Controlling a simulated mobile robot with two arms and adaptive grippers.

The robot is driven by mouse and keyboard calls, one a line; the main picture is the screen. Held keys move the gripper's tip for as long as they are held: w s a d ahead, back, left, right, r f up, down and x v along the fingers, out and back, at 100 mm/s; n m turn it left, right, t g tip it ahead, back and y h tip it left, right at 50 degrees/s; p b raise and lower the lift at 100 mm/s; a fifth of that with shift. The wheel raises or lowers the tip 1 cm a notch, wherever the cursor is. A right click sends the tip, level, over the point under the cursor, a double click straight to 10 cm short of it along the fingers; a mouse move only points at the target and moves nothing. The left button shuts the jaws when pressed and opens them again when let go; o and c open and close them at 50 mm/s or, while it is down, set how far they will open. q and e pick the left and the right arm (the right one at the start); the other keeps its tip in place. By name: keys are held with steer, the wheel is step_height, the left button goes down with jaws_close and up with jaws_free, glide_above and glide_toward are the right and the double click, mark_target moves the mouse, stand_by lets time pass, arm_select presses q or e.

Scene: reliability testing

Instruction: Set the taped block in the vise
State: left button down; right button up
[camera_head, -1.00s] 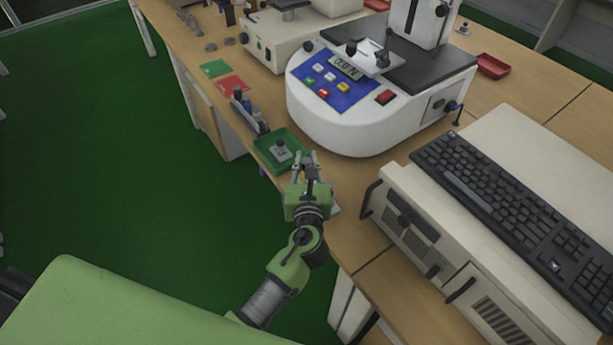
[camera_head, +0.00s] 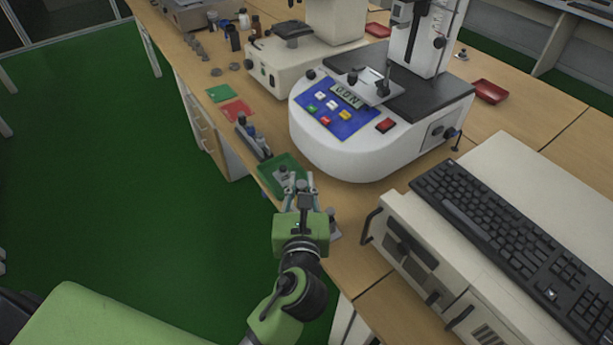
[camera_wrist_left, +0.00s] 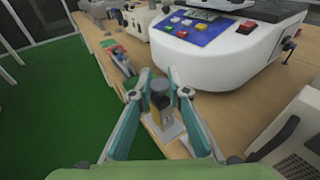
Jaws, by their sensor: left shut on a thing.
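My left gripper (camera_head: 300,184) is over the table's front edge, at the near right of the green tray (camera_head: 270,181). In the left wrist view its teal fingers (camera_wrist_left: 164,88) close around a small upright block (camera_wrist_left: 160,103) with a dark top, grey sides and a yellowish lower part, seemingly the taped block. In the head view the fingers mostly hide this block. A grey fixture with a lever (camera_head: 375,90) sits on the white test machine's platform; I cannot tell whether it is the vise. My right gripper is out of view.
The white test machine (camera_head: 345,155) stands just behind the gripper. A beige unit (camera_head: 480,230) with a keyboard (camera_head: 510,225) is on the right. Small bottles stand farther back.

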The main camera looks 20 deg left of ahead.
arm_select(q)
steer(key=s+r, duration=0.3)
steer(key=s, duration=0.3)
steer(key=shift+d, duration=0.25)
